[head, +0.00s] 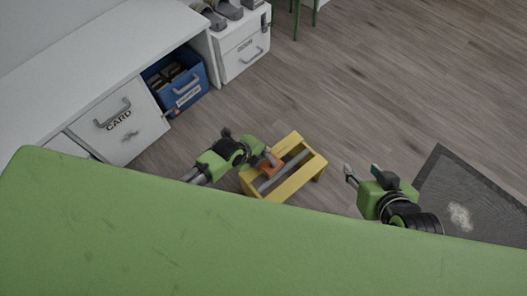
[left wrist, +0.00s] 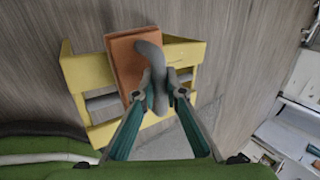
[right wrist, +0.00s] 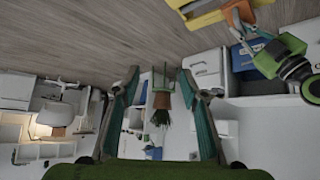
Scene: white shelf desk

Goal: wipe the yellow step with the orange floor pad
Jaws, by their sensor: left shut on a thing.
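The yellow step (head: 297,182) stands on the wooden floor in the middle of the head view, with grey strips across its top. The orange floor pad (left wrist: 124,62) has a grey handle (left wrist: 152,58). My left gripper (head: 271,157) is shut on that handle and holds the pad at the step's left end; in the left wrist view the pad overlaps the step's yellow frame (left wrist: 88,72). I cannot tell whether the pad touches the step. My right gripper (head: 358,176) is open and empty, to the right of the step. Its spread fingers show in the right wrist view (right wrist: 162,95).
A dark grey mat (head: 472,190) with a pale patch lies at the right. A white desk (head: 95,60) with a CARD drawer (head: 120,125) and a blue bin (head: 180,85) runs along the left. The floor beyond the step is clear.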

